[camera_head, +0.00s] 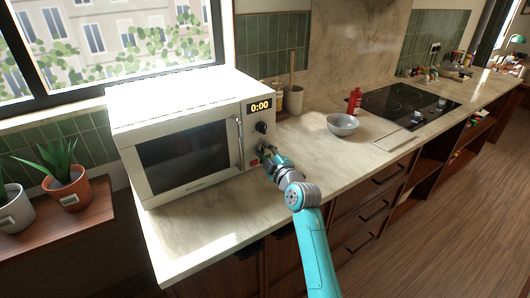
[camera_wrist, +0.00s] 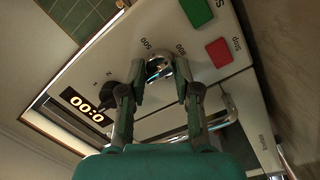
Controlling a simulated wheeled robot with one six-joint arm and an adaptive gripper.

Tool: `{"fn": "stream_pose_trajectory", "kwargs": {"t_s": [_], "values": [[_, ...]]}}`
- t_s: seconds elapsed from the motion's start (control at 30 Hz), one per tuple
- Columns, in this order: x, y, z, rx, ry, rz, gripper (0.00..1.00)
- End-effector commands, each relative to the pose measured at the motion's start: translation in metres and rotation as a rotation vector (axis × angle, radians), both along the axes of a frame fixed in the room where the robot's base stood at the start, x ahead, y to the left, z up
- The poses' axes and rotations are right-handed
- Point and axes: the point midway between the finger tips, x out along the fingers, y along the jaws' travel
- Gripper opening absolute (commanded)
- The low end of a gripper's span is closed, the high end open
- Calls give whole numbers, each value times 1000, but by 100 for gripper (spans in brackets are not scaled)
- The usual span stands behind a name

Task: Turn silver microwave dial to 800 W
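The white microwave (camera_head: 150,105) stands on the counter, its door closed and its display reading 0:00. In the wrist view the silver dial (camera_wrist: 159,66) sits on the control panel, with the printed marks 500 and 800 beside it. My gripper (camera_wrist: 160,70) has one finger on each side of the dial, and the fingertips appear to press on it. The fingers partly cover the dial, and its pointer cannot be made out. In the head view my gripper (camera_head: 264,150) is at the panel's lower part and hides the dial.
A black knob (camera_wrist: 109,97) is near the display. A green button (camera_wrist: 197,12) and a red Stop button (camera_wrist: 219,52) lie close to the fingers. The metal door handle (camera_head: 239,140) runs beside the panel. A grey bowl (camera_head: 342,125) and red bottle (camera_head: 354,101) stand right.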

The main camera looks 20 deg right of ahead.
Motion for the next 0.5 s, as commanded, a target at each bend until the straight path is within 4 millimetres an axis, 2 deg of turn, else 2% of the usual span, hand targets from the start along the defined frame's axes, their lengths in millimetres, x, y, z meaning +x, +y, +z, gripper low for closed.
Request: {"fn": "stream_pose_trajectory", "kwargs": {"t_s": [0.03,0.07,0.1,0.5], "values": [[0,0,-1,0,2,1,9],[0,1,-1,0,2,1,1],[0,1,-1,0,2,1,0],[0,1,-1,64,23,1,0]]}}
